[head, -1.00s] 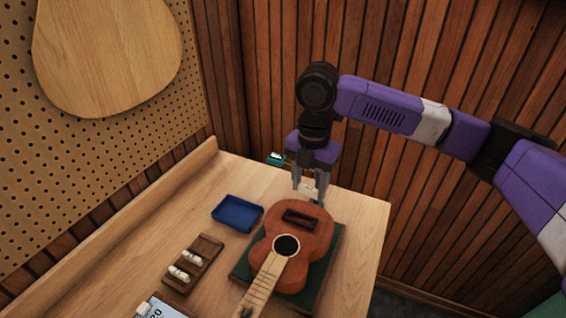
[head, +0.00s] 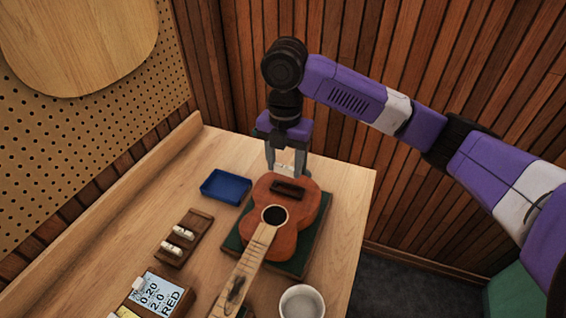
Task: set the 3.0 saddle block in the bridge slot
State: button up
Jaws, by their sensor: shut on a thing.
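The ukulele (head: 291,232) lies face up on a dark green mat (head: 316,232), its neck toward the bottom of the view. Its dark bridge (head: 289,187) is near the far end of the body; the slot is too small to make out. My gripper (head: 286,172) points down just beyond the bridge, at the ukulele's far edge. It is shut on a small pale block (head: 283,168), mostly hidden between the fingers. No marking on that block is legible. I cannot tell whether block or fingertips touch the ukulele.
A wooden rack (head: 188,245) holds two pale blocks (head: 183,233). A blue tray (head: 226,187) lies left of the ukulele. A printed card (head: 160,297) reads "0.20 2.0 RED". A white bowl (head: 302,301) stands at the front. The bench right of the mat is clear.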

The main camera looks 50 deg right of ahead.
aim_at(289, 192)
jog(key=shift+s+d+f, duration=0.1)
jog(key=shift+s+d, duration=0.15)
jog(key=shift+d, duration=0.15)
jog(key=shift+f+b, duration=2.45)
jog(key=shift+f, duration=0.7)
jog(key=shift+f, duration=0.15)
jog(key=o, duration=1.4)
jog(key=shift+f, duration=0.1)
jog(key=shift+s, duration=0.1)
jog(key=c, duration=0.3)
jog(key=shift+o, duration=0.6)
